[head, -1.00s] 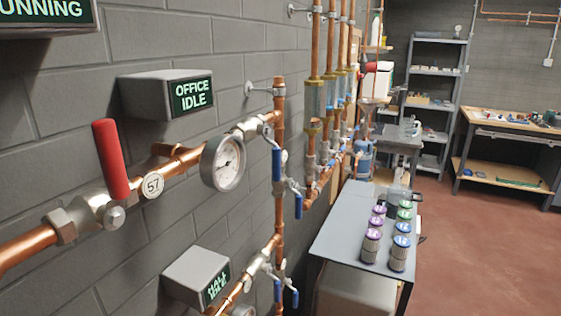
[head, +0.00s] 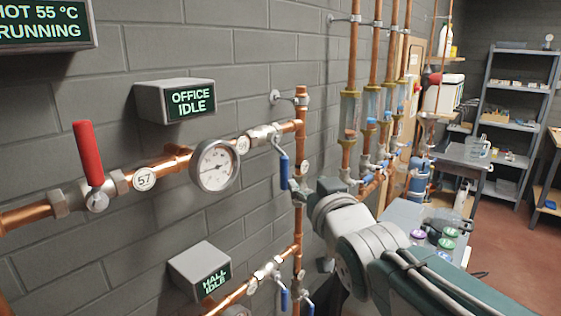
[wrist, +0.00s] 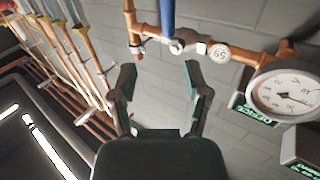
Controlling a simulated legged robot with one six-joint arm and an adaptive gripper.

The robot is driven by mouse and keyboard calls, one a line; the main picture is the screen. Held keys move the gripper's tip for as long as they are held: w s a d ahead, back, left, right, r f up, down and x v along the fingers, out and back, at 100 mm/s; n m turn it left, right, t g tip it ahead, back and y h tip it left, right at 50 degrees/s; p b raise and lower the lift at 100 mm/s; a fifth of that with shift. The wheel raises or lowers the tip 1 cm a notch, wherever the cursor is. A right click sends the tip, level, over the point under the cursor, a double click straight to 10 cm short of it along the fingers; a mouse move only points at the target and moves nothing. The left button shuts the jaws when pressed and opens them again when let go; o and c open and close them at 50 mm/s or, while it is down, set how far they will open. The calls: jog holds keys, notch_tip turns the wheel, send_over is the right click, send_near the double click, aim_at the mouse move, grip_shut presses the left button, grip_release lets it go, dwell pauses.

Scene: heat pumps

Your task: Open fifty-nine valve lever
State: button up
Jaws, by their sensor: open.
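The valve with the blue lever (head: 284,171) sits on the upper pipe, right of the round gauge (head: 214,163); its lever hangs down, across the pipe. In the wrist view, which is upside down, the blue lever (wrist: 168,18) points up from the valve body (wrist: 180,42). Beside it is a round tag (wrist: 219,52) that reads as an inverted 59. My gripper (wrist: 159,78) is open and empty, with its two fingers apart below the valve in that picture and not touching the lever. In the head view my arm reaches toward this valve; its fingertips cannot be made out.
A red lever (head: 88,153) stands upright at tag 57 on the left. A lower pipe (head: 236,297) carries another blue lever (head: 284,300). Vertical copper pipes (head: 377,60) with clear tubes rise at right. A grey table (head: 402,212) stands beneath my arm. The wall is close behind.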

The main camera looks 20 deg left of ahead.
aim_at(286, 163)
jog(key=x, duration=0.9)
jog(key=shift+a+r, duration=0.2)
jog(key=shift+a, duration=0.35)
jog(key=shift+w+a, duration=0.6)
jog(key=shift+a, duration=0.2)
jog(key=shift+s+d, duration=0.1)
jog(key=shift+d, duration=0.15)
grip_shut()
